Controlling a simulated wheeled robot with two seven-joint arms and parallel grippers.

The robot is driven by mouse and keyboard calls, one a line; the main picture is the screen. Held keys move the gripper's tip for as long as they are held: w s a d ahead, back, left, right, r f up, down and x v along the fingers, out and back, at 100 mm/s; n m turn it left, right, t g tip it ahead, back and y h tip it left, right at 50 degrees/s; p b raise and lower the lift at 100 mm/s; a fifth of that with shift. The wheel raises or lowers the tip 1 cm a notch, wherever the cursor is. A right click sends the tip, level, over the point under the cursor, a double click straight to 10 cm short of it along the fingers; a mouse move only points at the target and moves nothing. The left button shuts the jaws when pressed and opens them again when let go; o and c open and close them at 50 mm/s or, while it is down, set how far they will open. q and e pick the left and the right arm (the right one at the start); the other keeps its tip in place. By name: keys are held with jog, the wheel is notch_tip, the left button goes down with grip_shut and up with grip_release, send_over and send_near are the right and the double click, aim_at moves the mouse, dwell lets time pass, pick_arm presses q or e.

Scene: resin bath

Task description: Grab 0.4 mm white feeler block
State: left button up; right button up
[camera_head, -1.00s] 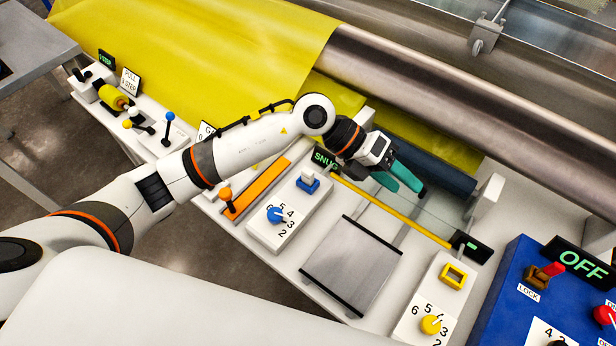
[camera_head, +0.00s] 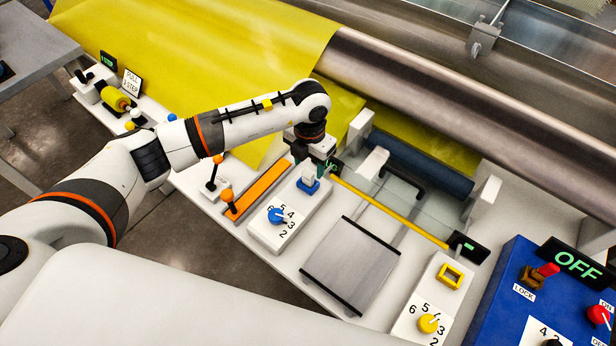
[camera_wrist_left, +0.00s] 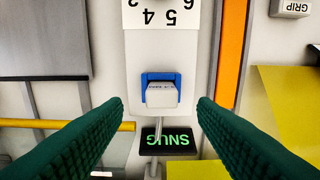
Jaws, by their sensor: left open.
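The white feeler block (camera_head: 309,175) stands in a blue holder (camera_head: 307,187) on a white panel with a blue dial. In the left wrist view the block (camera_wrist_left: 161,96) shows its pale top, with small print too blurred to read, inside the blue holder (camera_wrist_left: 160,77). My left gripper (camera_head: 313,163) points down just behind the block. In the left wrist view its two green fingers (camera_wrist_left: 162,106) are open, one on each side of the block and apart from it. My right gripper is not in view.
A SNUG display (camera_wrist_left: 168,141) stands close by the block. The blue dial (camera_head: 276,216), an orange strip (camera_head: 258,187) and a yellow bar (camera_head: 390,211) are near. A grey plate (camera_head: 352,265), a yellow square frame (camera_head: 451,276) and a blue OFF box (camera_head: 515,290) lie to the right.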

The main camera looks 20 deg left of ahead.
aim_at(308, 173)
pick_arm(q)
notch_tip(308, 173, down, 5)
jog(key=shift+a+f+p, duration=0.1)
jog(key=shift+p, duration=0.55)
jog(key=c, duration=1.1)
